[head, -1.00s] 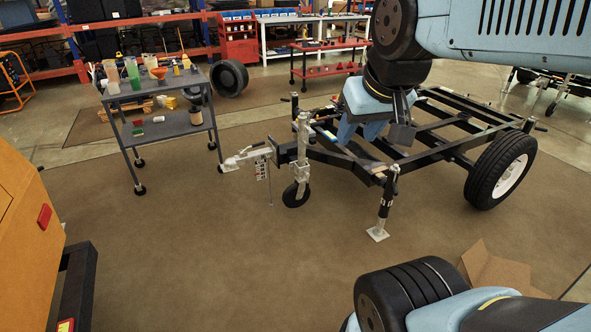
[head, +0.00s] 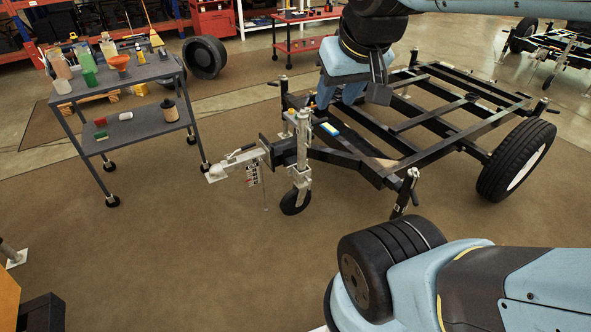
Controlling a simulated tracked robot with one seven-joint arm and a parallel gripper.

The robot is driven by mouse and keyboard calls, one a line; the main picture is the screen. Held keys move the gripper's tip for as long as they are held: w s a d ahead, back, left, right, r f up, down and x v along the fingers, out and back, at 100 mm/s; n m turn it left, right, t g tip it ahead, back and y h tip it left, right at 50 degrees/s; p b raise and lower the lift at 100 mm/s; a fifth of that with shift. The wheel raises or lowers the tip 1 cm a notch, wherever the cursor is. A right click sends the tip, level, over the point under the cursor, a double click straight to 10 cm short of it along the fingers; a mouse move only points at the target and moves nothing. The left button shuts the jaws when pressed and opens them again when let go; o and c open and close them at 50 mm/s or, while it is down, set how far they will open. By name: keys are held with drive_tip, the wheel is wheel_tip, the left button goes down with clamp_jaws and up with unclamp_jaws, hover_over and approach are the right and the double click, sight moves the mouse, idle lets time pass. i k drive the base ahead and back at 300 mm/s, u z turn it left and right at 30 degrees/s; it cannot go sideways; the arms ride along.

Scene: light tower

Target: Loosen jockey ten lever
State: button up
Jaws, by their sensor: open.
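The jockey wheel (head: 295,201) stands on the floor under the front of the black trailer frame (head: 372,172). Its upright silver post (head: 303,140) rises beside the grey coupling (head: 238,161). A clamp with small parts sits about halfway up the post; a lever cannot be clearly made out at this size. My gripper (head: 340,96) hangs from my blue arm behind and to the right of the post in the picture, over the trailer's front. Its light blue fingers are open, and nothing shows between them. The fingers appear apart from the post.
A grey cart (head: 135,78) with bottles stands left of the coupling. Black support legs (head: 405,190) stand at the trailer's corners, and a large tire (head: 515,162) is on its right. An orange object (head: 8,300) is at lower left.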

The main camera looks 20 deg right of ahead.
sight(309, 181)
drive_tip(key=i, duration=0.45)
drive_tip(key=z, duration=2.65)
drive_tip(key=i, duration=0.5)
drive_tip(key=u, duration=3.05)
drive_tip(key=k, duration=0.1)
drive_tip(key=z, duration=0.5)
